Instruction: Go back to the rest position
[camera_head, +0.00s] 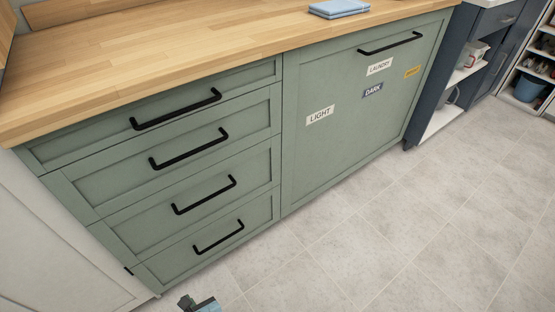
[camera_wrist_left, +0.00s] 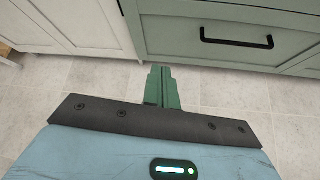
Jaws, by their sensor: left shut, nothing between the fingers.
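My left gripper shows at the bottom edge of the head view (camera_head: 197,303), only its tip in the picture. In the left wrist view its green fingers (camera_wrist_left: 162,86) are together with nothing between them. They are in front of the green cabinet (camera_wrist_left: 200,50), above the tiled floor and apart from the drawers. My right gripper is in neither view.
The green cabinet (camera_head: 330,150) has several shut drawers with black handles and a shut door labelled laundry, light and dark. Folded blue cloth (camera_head: 338,8) lies on the wooden worktop (camera_head: 180,50). The tiled floor (camera_head: 400,240) is clear. Dark shelves (camera_head: 470,60) stand at right.

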